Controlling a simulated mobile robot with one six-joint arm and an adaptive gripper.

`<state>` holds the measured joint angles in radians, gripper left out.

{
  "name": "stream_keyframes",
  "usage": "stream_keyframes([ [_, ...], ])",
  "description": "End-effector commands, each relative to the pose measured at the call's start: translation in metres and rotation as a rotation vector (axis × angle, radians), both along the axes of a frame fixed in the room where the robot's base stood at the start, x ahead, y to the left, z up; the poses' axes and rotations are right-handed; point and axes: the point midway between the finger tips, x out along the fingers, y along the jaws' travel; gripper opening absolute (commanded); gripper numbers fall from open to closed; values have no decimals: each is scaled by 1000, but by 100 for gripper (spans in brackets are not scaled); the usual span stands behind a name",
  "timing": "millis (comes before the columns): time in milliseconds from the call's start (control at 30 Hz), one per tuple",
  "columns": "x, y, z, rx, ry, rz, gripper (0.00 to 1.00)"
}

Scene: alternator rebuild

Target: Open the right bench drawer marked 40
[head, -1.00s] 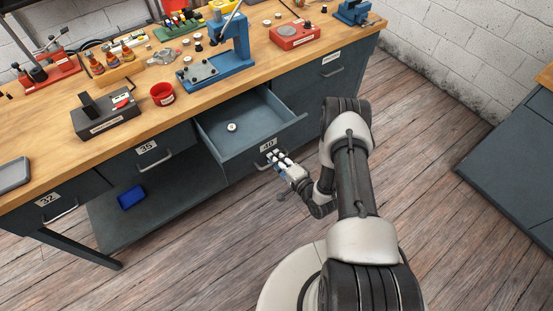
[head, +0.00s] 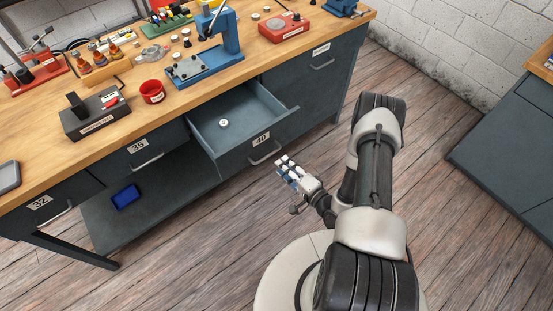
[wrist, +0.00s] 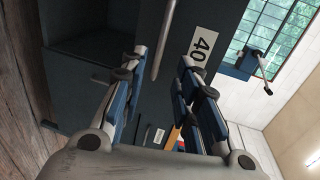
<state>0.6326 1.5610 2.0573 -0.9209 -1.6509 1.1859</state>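The drawer marked 40 (head: 240,152) stands pulled out of the bench, with a small round metal part (head: 224,123) lying inside it. Its label (wrist: 203,48) and bar handle (wrist: 163,38) also show in the wrist view. My gripper (head: 284,170) is in front of the drawer, to the right of the handle (head: 264,153) and apart from it. In the wrist view my gripper (wrist: 165,75) has its two fingers spread with nothing between them; the handle lies beyond the fingertips.
Drawers marked 35 (head: 145,157) and 32 (head: 45,208) are closed to the left. A blue bin (head: 126,197) sits on the lower shelf. A blue press (head: 215,55) and a red cup (head: 152,92) stand on the bench top. The floor (head: 210,260) before the bench is clear.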

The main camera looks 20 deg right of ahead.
Motion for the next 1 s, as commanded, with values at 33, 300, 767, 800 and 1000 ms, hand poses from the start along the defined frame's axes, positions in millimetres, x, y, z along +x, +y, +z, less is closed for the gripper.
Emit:
stream_keyframes([
  [33,-8,-4,1,2,2,-5,29],
  [300,-24,-8,5,0,-1,0,29],
  [767,-24,-7,5,0,0,1,29],
  [800,-24,-7,5,0,0,1,29],
  [1000,-7,-15,14,-109,22,40,29],
])
